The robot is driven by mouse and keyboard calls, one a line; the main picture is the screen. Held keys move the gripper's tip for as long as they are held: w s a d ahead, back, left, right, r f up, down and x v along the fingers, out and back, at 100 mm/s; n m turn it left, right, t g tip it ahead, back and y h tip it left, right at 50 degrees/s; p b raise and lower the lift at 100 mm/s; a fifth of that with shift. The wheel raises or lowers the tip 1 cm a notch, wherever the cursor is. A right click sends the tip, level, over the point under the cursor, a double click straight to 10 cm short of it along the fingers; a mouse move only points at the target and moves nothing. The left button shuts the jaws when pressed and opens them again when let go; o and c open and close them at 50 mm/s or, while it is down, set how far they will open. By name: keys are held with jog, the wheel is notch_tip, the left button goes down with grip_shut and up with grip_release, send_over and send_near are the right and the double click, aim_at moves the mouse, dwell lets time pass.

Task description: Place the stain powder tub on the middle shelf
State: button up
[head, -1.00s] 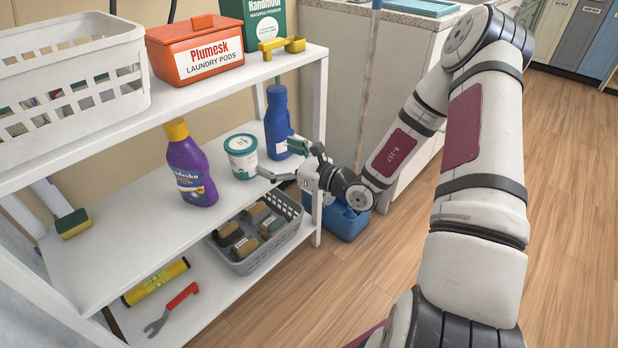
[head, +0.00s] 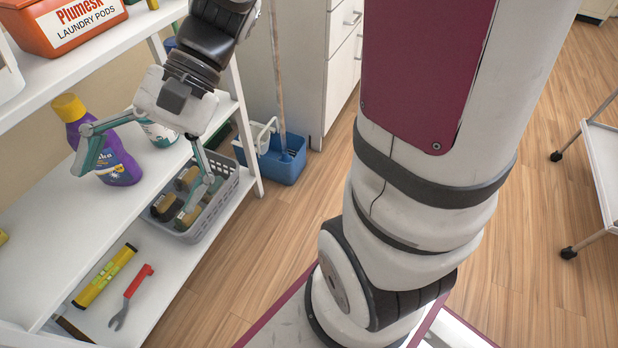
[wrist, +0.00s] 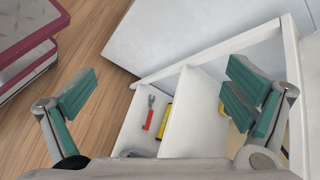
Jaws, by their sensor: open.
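A white tub with a teal label (head: 158,133), which looks like the stain powder tub, stands on the middle shelf (head: 75,223). It is partly hidden behind my gripper, and its label is not readable. My gripper (head: 147,168) is open and empty in front of the shelf, its teal-padded fingers spread wide and pointing down. In the wrist view my gripper (wrist: 163,98) has nothing between its fingers; the shelf unit (wrist: 185,110) shows beyond them, and the tub is not in sight there.
A purple bottle with a yellow cap (head: 122,168) stands left of the tub, close to my left finger. Below are a grey basket (head: 208,222), a yellow level (head: 104,276) and a red-handled wrench (head: 138,280). An orange pods box (head: 75,20) sits on the top shelf.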

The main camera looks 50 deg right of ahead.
jog(key=s+d+r+n+t+h, duration=0.1)
jog(key=s+d+r+n+h, duration=0.1)
jog(key=s+d+n+h, duration=0.5)
jog(key=s+d+h, duration=0.3)
jog(key=s+d, duration=0.3)
jog(key=s, duration=0.3)
jog(key=shift+s+t+h, duration=0.25)
jog(key=shift+t+h, duration=0.05)
jog(key=shift+t, duration=0.1)
jog(key=shift+a+r, duration=0.1)
jog(key=shift+r, duration=0.05)
